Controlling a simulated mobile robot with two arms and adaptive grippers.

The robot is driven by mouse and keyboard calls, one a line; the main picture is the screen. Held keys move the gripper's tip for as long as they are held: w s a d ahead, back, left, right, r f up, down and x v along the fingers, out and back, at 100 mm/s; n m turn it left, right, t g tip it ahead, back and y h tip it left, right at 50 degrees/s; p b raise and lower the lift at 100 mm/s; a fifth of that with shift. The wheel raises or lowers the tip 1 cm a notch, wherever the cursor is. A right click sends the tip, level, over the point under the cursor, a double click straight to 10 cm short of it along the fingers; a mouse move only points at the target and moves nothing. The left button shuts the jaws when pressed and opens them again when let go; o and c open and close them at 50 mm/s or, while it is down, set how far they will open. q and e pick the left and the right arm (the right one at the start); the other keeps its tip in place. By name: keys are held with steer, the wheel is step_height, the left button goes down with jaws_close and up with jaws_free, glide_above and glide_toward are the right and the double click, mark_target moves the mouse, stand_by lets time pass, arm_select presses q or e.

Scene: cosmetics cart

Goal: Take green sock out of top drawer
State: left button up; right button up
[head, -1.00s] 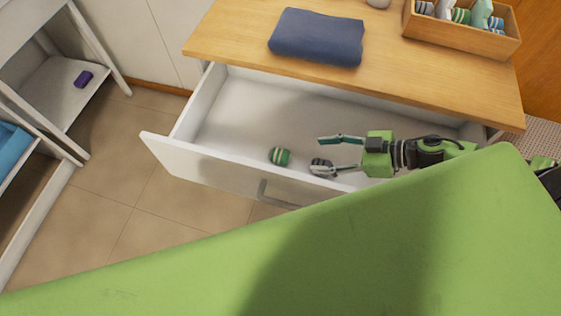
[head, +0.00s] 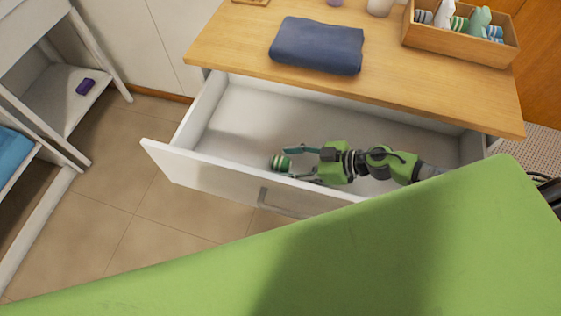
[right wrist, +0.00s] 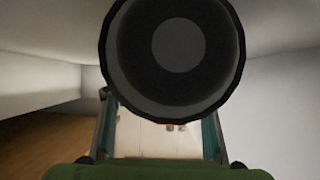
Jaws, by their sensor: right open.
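The rolled green sock (head: 279,162), with pale stripes, lies in the open white top drawer (head: 225,125), close to its front panel. My right gripper (head: 288,162) reaches in from the right, low inside the drawer. Its jaws are open, with the fingertips at the right side of the sock; I cannot tell whether they touch it. In the right wrist view, the two fingers show at either side, and a large dark round part covers the upper middle. Small dark shapes between the fingers are too small to name. My left gripper is not in view.
A folded blue cloth (head: 318,46) lies on the wooden top (head: 420,85) above the drawer. A wooden box (head: 455,45) with several rolled socks stands at its right. The drawer's left part is empty. A white shelf with a purple item (head: 86,87) stands at left.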

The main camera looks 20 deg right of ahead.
mark_target(281, 159)
steer(key=shift+x, duration=1.45)
steer(key=c, duration=1)
steer(key=shift+r, duration=0.4)
step_height(281, 159, up, 2)
steer(key=shift+d+r+p, duration=0.1)
steer(key=shift+r+p, duration=0.1)
steer(key=shift+p, duration=0.65)
steer(key=s+d+r+p, duration=0.1)
steer(key=s+d+r, duration=0.8)
steer(key=s+r, duration=0.1)
steer(key=shift+s, duration=0.3)
